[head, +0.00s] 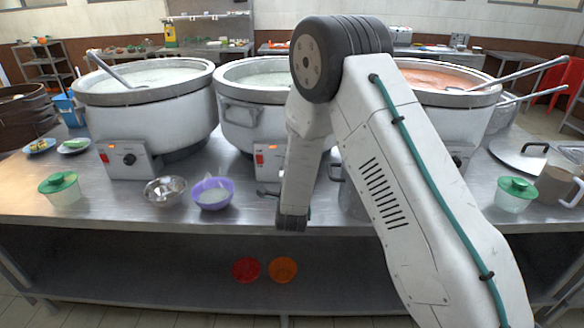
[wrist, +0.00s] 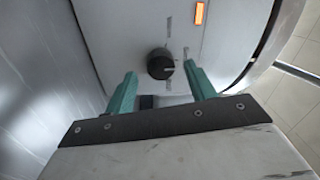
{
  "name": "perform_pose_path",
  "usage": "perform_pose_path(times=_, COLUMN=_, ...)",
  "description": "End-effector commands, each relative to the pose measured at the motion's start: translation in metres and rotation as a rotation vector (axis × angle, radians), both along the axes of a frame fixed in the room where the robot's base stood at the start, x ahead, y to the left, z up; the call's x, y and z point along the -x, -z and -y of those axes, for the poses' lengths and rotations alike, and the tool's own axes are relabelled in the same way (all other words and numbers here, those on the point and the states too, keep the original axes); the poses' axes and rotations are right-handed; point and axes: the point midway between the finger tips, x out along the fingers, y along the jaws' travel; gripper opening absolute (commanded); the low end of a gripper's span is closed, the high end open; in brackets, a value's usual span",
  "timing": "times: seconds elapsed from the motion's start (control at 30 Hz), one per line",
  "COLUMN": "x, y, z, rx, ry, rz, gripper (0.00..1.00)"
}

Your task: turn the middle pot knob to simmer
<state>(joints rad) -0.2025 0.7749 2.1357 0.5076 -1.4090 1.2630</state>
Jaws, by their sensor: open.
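The middle pot (head: 240,110) is a large white stockpot with a steel rim, partly hidden behind my arm in the head view. Its control panel (head: 268,160) carries a red-orange switch; the knob is hidden there by my arm. In the wrist view the black round knob (wrist: 158,60) sits on the pale panel, with a light mark on its right side. My gripper (wrist: 160,74) is open, its two green fingers on either side of the knob's lower part. A gap shows between each finger and the knob; whether the tips reach its depth I cannot tell.
The left pot (head: 145,105) and the right pot (head: 440,95) flank the middle one, with ladles resting in them. A steel bowl (head: 165,191), a purple bowl (head: 212,193) and green-lidded containers (head: 60,188) stand along the table's (head: 120,208) front.

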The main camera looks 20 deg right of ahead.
Motion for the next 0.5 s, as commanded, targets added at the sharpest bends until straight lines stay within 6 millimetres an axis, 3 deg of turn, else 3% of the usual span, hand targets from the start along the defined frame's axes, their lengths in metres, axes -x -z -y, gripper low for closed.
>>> perform_pose_path(times=0.3, x=0.051, y=0.003, z=-0.016, rx=0.001, ry=-0.001, rz=-0.003, gripper=0.55)
perform_pose_path(times=0.5, x=0.062, y=0.003, z=-0.018, rx=0.002, ry=0.001, rz=-0.001, gripper=0.55)
